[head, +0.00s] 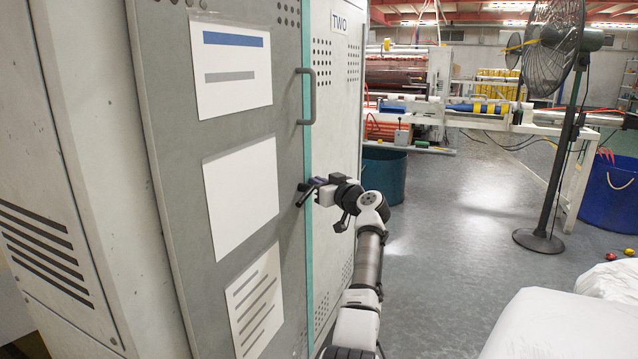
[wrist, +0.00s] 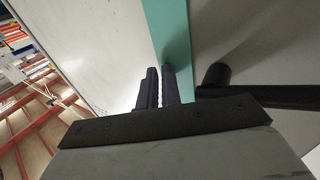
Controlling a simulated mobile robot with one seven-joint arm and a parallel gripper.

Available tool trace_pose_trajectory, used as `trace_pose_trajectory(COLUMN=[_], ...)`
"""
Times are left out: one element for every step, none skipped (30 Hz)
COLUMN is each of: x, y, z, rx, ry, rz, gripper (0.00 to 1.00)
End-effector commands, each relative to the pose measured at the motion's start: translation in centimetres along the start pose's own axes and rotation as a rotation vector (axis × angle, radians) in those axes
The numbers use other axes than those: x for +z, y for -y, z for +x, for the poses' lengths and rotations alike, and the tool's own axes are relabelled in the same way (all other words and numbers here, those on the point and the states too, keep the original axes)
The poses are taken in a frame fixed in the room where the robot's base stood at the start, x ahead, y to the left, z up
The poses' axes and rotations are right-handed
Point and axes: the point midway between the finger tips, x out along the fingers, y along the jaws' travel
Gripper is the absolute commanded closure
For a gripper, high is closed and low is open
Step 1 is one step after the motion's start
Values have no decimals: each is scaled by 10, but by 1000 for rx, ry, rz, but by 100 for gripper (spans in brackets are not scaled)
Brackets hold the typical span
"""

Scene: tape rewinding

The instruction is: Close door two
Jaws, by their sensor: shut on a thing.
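My gripper (head: 312,187) is at this strip, beside a dark lever (head: 303,197) on the grey door. In the wrist view the fingers (wrist: 160,88) are close together over the strip's left edge, with the lever (wrist: 215,76) apart to the right.
A bar handle (head: 308,96) stands out from the grey door above my gripper. A teal bin (head: 385,172) is behind the cabinet. A tall fan (head: 560,100) stands at the right, and a white padded thing (head: 560,325) is at lower right. The grey floor between is largely clear.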

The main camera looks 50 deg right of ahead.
Motion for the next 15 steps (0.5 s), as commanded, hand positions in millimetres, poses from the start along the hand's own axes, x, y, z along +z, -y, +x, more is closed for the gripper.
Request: trace_pose_trajectory(x=[-8, -8, -8, -8, -8, -8, -8, -8, -8, -8, -8, -7, -7, -6, -5], y=[12, 12, 12, 12, 12, 12, 12, 12, 12, 12, 12, 12, 12, 11, 10], z=[11, 10, 10, 10, 9, 7, 6, 4, 0, -3, -6, -12, -16, -20, -28], rx=[-13, -13, -13, -13, -13, -13, -13, -13, -14, -15, -16, -16, -15, -14, -14], ry=[-8, -8, -8, -8, -9, -10, -10, -10, -11, -11, -11, -10, -9, -9, -8], rz=[-8, -8, -9, -9, -9, -10, -10, -10, -10, -9, -10, -9, -9, -9, -7], gripper=[100, 100, 100, 100, 100, 100, 100, 100, 100, 100, 100, 100, 100, 100, 100])
